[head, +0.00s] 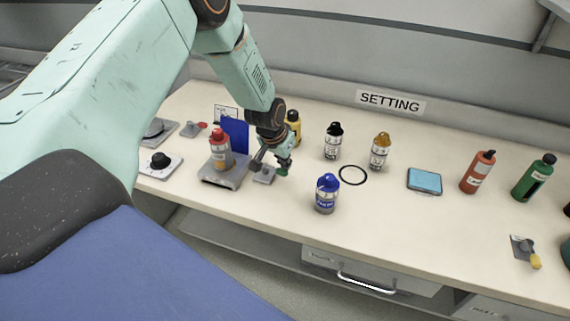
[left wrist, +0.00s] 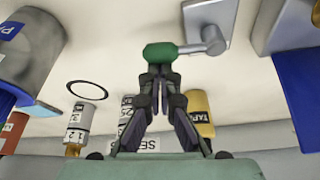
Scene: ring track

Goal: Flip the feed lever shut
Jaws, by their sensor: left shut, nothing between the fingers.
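A lever with a green handle (head: 283,171) sits on a small grey base plate (head: 264,175) on the bench, just right of a grey stand. No label saying feed is readable on it. My left gripper (head: 282,158) is shut and empty, right at the green handle. In the left wrist view its closed fingertips (left wrist: 160,68) are at the green handle (left wrist: 161,52), touching or nearly touching it. The grey lever arm (left wrist: 200,46) runs right from the handle to its pivot on the plate (left wrist: 208,20). My right gripper is not in view.
A red-capped bottle (head: 220,150) stands on the grey stand (head: 222,177), in front of a blue panel (head: 236,133). Other levers have red (head: 202,125) and yellow (head: 535,262) handles.

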